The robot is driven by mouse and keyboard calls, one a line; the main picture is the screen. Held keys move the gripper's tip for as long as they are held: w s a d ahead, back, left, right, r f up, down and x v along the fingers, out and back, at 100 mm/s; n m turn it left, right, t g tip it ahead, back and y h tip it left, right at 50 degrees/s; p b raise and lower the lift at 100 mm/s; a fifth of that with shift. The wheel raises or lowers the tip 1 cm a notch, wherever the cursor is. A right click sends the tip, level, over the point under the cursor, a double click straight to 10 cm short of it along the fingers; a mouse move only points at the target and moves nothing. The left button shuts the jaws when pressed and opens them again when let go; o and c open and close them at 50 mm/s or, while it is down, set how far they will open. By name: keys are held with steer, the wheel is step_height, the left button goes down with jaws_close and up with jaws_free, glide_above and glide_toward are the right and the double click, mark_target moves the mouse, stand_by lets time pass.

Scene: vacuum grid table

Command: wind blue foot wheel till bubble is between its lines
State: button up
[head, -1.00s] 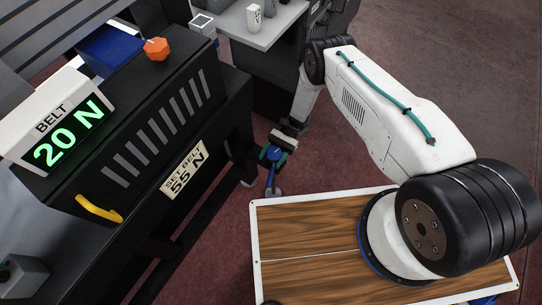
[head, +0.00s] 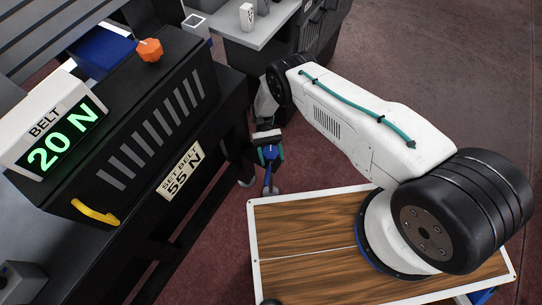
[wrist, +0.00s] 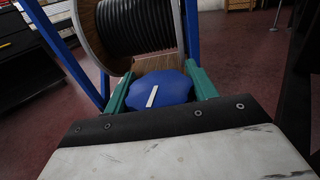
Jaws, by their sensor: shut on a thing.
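The blue foot wheel (head: 269,154) is low beside the black machine's legs, with a blue stem and a grey foot pad below it. In the wrist view the wheel (wrist: 172,88) is a blue knob with a white mark line pointing up and slightly right. My gripper (head: 269,151) is shut on the wheel, its green fingers on either side of the rim. In the wrist view my gripper (wrist: 160,87) shows one finger left and one right of the wheel. The bubble and its lines do not show in any view.
The black machine stands left, with a BELT display (head: 58,140) reading 20 N, a SET BELT 55 N plate (head: 180,171), an orange knob (head: 150,49) and a yellow handle (head: 95,211). A grey table (head: 262,30) stands behind. Open red floor (head: 435,60) lies to the right.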

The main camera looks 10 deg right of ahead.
steer(key=shift+h, duration=0.3)
steer(key=o, duration=1)
steer(key=shift+d, duration=0.1)
steer(key=shift+r, duration=0.1)
